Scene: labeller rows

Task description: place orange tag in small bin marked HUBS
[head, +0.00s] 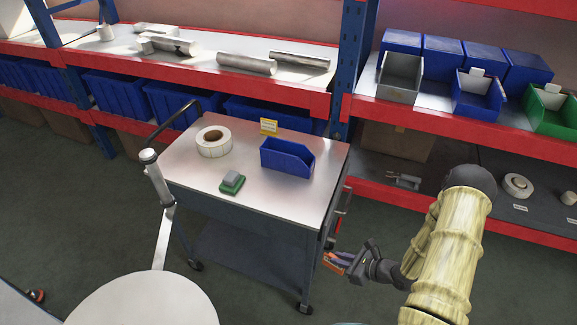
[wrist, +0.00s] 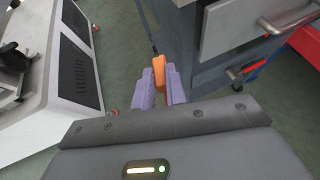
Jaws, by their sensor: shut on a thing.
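My gripper (head: 343,264) is low beside the right end of the cart, over the floor. Its purple-tipped fingers (wrist: 162,84) are shut on an orange tag (wrist: 174,86), which sticks out past the fingertips in the wrist view. The tag shows as a small orange piece (head: 333,261) in the head view. Small open bins stand on the right shelf: a grey one (head: 397,88), a blue one (head: 476,104) and a green one (head: 552,120). The blue and green bins have white cards. I cannot read the name HUBS on any of them.
The cart top (head: 205,180) holds a label roll (head: 214,142), a blue bin (head: 287,158), a yellow card (head: 269,127) and a green-and-grey block (head: 232,183). Cart drawers with handles (wrist: 290,20) are close to my gripper. A red shelf edge (head: 440,117) fronts the bins.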

